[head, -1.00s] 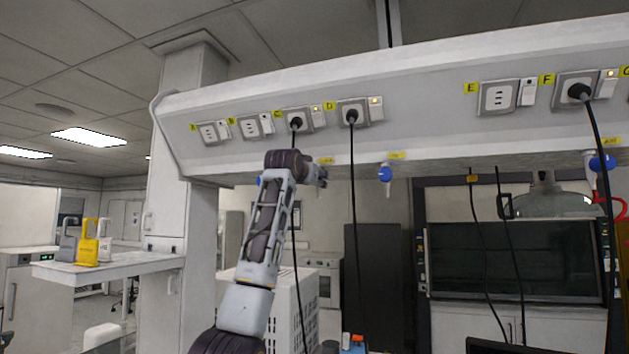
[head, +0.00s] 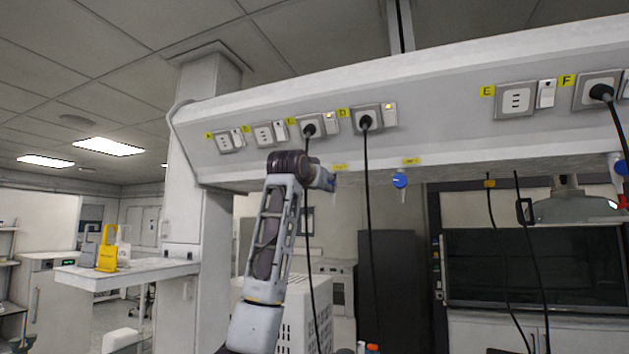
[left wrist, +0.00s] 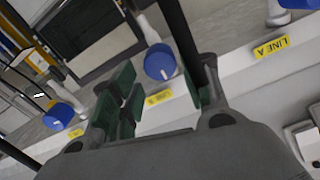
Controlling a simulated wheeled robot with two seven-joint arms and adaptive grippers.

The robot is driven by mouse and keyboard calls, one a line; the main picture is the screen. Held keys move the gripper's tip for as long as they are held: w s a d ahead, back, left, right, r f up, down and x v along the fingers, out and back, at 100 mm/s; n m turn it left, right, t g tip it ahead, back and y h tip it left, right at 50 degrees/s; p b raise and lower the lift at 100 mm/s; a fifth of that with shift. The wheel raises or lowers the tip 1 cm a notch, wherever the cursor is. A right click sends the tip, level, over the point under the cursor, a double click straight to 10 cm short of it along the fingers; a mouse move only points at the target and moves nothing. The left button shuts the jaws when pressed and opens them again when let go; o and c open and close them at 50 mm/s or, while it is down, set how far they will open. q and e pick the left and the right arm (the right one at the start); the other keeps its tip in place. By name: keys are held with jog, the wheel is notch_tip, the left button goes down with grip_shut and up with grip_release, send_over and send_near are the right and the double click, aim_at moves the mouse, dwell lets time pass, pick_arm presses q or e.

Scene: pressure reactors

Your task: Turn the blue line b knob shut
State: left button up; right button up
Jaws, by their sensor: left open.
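The line B knob (left wrist: 160,62) is a round blue knob on a white fitting under the shelf edge, above a yellow label (left wrist: 158,97) in the left wrist view. In the head view its label (head: 340,167) shows, but my left gripper (head: 327,181) and wrist mostly cover the knob. My left gripper also shows in the left wrist view (left wrist: 158,88). Its green-padded fingers are open and apart, with the knob appearing in the gap between them. Nothing is gripped; whether a finger touches the knob I cannot tell. My right gripper is out of view.
A similar blue knob (head: 400,180) hangs to the right. The LINE A label (left wrist: 271,47) lies on the other side. Black cables (head: 370,220) hang from the sockets close to my left arm. The sloped socket panel (head: 450,100) is above.

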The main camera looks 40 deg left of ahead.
pick_arm(q)
jog(key=v, duration=0.6)
jog(key=shift+s, duration=0.4)
dwell(0.3)
jog(key=shift+f, duration=0.15)
